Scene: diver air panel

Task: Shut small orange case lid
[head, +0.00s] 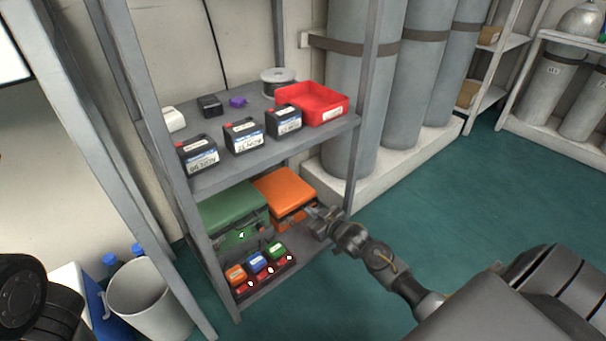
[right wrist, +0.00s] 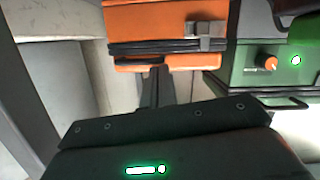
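The small orange case (head: 287,190) lies on the lower shelf, to the right of the green case. Its lid looks down or nearly down; a small gap cannot be ruled out. In the right wrist view the orange case (right wrist: 160,18) shows its front, with a dark seam band and a grey latch. My right gripper (head: 316,215) is at the case's front right corner; contact cannot be told. In the right wrist view its dark fingers (right wrist: 155,80) look together, with nothing seen between them, just below the case front. My left gripper is not in view.
A green case (head: 235,215) stands left of the orange one. A dark tray with small coloured items (head: 262,268) is in front. The upper shelf (head: 230,172) holds batteries and a red bin (head: 318,112). A shelf post (head: 362,110) and grey cylinders (head: 355,90) are close by.

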